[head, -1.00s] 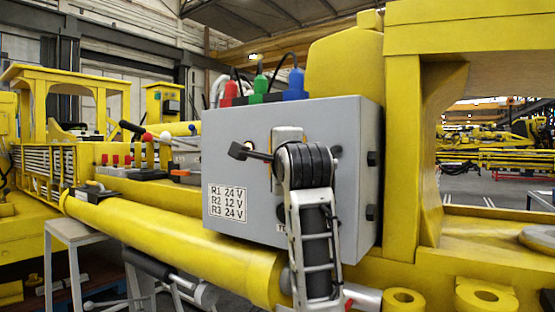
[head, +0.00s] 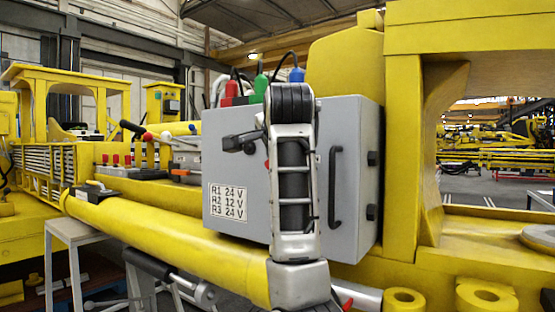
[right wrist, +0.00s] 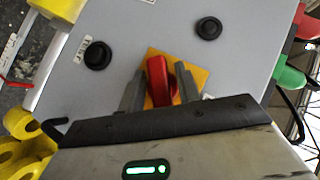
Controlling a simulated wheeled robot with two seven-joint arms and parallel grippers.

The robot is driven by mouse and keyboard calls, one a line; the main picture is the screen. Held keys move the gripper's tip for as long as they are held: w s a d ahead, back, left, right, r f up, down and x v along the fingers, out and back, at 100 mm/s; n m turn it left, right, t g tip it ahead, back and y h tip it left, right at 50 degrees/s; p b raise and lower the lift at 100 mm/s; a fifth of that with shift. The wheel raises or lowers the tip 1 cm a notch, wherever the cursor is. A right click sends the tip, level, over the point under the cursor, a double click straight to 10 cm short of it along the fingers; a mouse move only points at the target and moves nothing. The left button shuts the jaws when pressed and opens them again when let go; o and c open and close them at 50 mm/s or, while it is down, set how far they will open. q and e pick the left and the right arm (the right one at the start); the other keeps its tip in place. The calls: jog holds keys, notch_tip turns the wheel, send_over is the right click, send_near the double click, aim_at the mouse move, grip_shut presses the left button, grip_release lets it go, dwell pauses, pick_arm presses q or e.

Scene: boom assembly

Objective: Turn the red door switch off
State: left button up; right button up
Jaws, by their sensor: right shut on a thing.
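The red switch (right wrist: 161,84) sits on a yellow plate (right wrist: 199,74) on the face of the grey control box (right wrist: 135,22), in the right wrist view. My right gripper (right wrist: 159,73) has its two grey fingers on either side of the red knob and is shut on it. The knob looks roughly upright in that view. In the head view the grey box (head: 350,125) stands in the middle, and my right arm hides the switch. My left gripper is not in view.
Two black round buttons (right wrist: 98,55) (right wrist: 208,28) flank the switch. A black handle (head: 335,187) is on the box front. Red, green and blue plugs (head: 258,88) with cables top the box. A yellow boom cylinder (head: 170,240) runs below it.

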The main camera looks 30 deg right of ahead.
jog(key=n+g, duration=0.2)
jog(key=g, duration=0.2)
jog(key=shift+n+h, duration=0.3)
jog(key=n+g+h, duration=0.1)
jog(key=n+g, duration=0.1)
jog(key=g, duration=0.1)
jog(key=shift+g, duration=0.4)
jog(key=shift+r, duration=0.1)
jog(key=o, duration=0.6)
jog(key=shift+o, duration=0.2)
